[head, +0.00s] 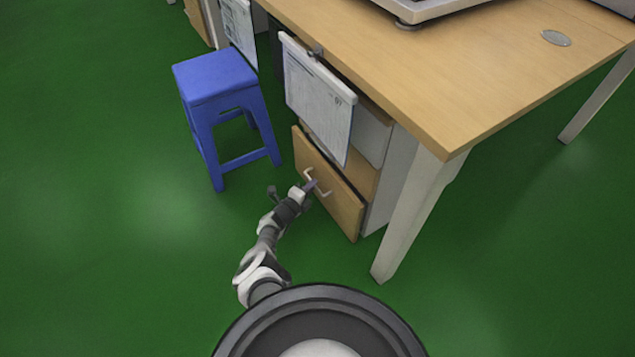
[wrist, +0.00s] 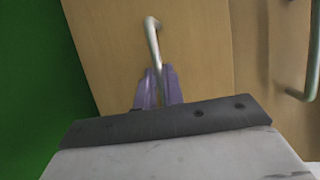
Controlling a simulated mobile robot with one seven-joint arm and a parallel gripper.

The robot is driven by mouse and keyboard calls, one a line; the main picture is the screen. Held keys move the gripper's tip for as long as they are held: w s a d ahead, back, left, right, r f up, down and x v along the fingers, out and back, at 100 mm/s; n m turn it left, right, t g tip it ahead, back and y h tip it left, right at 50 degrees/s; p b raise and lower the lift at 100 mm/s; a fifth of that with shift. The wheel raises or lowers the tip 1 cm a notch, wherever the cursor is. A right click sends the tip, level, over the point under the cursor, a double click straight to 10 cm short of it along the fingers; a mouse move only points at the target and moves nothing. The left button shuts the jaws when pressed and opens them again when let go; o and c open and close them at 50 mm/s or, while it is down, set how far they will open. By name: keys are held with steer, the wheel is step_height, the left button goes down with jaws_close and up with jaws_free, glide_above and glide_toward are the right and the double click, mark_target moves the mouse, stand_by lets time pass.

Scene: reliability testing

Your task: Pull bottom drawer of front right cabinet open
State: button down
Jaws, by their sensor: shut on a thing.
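The front right cabinet (head: 376,205) stands under the wooden desk. Its bottom drawer (head: 335,200) has a light wood front with a silver bar handle (head: 325,192), and the front stands out from the cabinet body. My gripper (head: 311,186) is at this handle, with my arm reaching up from below. In the wrist view, the purple fingers of my gripper (wrist: 158,88) are shut around the lower part of the handle (wrist: 152,42), against the wooden drawer front (wrist: 105,50). The inside of the drawer is hidden.
A blue stool (head: 222,105) stands left of the cabinet. A clipboard with paper (head: 317,100) hangs over the upper drawers. A desk leg (head: 412,215) stands close to the cabinet's right. Another handle (wrist: 312,60) shows at the right in the wrist view. Green floor in front is clear.

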steer(key=s+a, duration=0.7)
steer(key=a, duration=0.4)
steer(key=s+a, duration=0.8)
steer(key=a, duration=0.4)
steer(key=shift+s, duration=0.25)
steer(key=c, duration=1.5)
jaws_free()
